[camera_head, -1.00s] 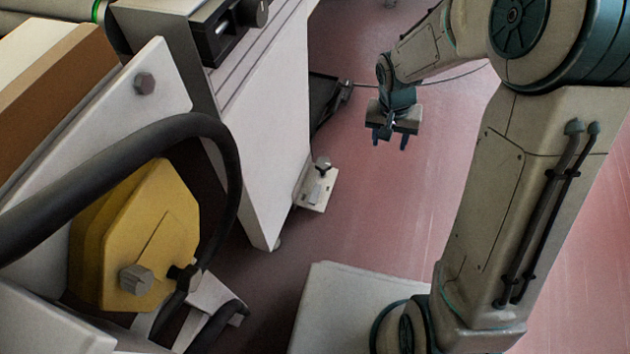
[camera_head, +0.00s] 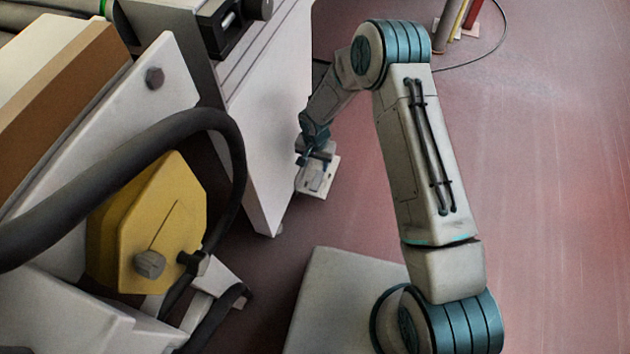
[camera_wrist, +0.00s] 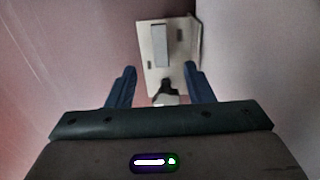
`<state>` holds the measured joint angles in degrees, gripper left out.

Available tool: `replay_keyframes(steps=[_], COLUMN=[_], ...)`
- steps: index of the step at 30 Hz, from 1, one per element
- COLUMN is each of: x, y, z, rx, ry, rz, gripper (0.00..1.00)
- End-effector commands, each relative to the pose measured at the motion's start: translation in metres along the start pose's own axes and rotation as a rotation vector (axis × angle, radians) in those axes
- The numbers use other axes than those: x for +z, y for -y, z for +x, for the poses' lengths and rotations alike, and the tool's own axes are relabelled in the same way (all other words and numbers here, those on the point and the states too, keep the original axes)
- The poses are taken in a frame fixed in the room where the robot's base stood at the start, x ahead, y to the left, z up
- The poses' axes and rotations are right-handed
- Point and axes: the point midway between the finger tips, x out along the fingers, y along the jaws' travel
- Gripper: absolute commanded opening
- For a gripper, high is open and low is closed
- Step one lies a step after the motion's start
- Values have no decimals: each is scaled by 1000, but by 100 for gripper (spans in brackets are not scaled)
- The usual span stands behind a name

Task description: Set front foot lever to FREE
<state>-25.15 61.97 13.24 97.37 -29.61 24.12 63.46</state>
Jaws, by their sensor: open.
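The front foot lever unit is a pale plate (camera_head: 325,186) low beside the white machine panel, near the floor. In the wrist view the plate (camera_wrist: 150,42) carries a grey raised bar (camera_wrist: 160,46), small dark slots and a dark knob-like lever (camera_wrist: 166,88). My gripper (camera_wrist: 158,86) is open, with its two blue fingers on either side of the dark lever in that view. I cannot tell whether they touch it. In the head view my gripper (camera_head: 304,158) is at the plate's upper left and hides the lever. Any FREE marking is too small to read.
The white machine panel (camera_head: 265,120) rises close to the left of my gripper. A yellow housing (camera_head: 150,225) and thick black hose (camera_head: 120,165) are at the left. Red floor (camera_head: 530,200) is clear to the right. Upright coloured objects (camera_head: 462,18) stand at the back, with a cable.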

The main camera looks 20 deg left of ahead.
Motion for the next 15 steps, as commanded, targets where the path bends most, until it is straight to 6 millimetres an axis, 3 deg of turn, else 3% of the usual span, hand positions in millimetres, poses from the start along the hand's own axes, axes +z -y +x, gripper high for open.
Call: replay_keyframes(steps=[9,15], x=[1,1], y=[-1,0], z=[73,106], rx=[1,0], ry=[2,2], rz=[-1,-1], gripper=[47,47])
